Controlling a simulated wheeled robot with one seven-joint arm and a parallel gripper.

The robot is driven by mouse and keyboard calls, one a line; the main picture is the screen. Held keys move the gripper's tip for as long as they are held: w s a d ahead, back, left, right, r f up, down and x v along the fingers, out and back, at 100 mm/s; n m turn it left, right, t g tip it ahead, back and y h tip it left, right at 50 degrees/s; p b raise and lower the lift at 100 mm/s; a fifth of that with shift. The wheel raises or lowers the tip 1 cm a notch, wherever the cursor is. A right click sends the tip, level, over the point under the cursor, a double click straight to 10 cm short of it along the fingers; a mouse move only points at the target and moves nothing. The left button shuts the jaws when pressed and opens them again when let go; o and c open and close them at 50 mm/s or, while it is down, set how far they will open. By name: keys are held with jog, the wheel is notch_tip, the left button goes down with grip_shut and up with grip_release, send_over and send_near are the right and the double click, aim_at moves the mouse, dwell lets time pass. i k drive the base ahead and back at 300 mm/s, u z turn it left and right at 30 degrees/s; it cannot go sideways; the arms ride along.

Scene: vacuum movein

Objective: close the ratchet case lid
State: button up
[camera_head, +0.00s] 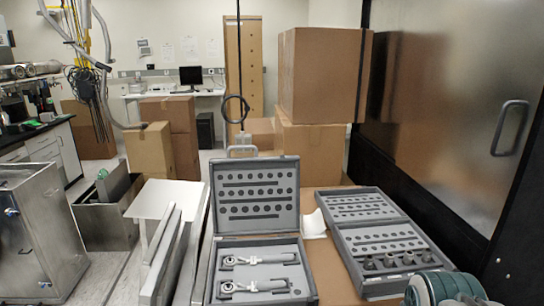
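The ratchet case (263,243) is a grey case on the cardboard-brown work surface, at the bottom centre. Its lid (256,195) stands open, nearly upright at the back, with rows of dark round holes and slots facing me. Two silver ratchets (258,259) lie one behind the other in the base, with handles pointing right. My gripper is not in view, so its state does not show.
A second grey case (375,235) lies open to the right, with several dark sockets in its near half. A rounded teal-grey part shows at the bottom right. Grey panels (163,250) stand left. Cardboard boxes (318,75) are stacked behind.

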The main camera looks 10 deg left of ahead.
aim_at(256, 195)
jog(key=z, duration=1.65)
jog(key=k, duration=0.8)
jog(key=u, duration=1.55)
jog(key=i, duration=0.5)
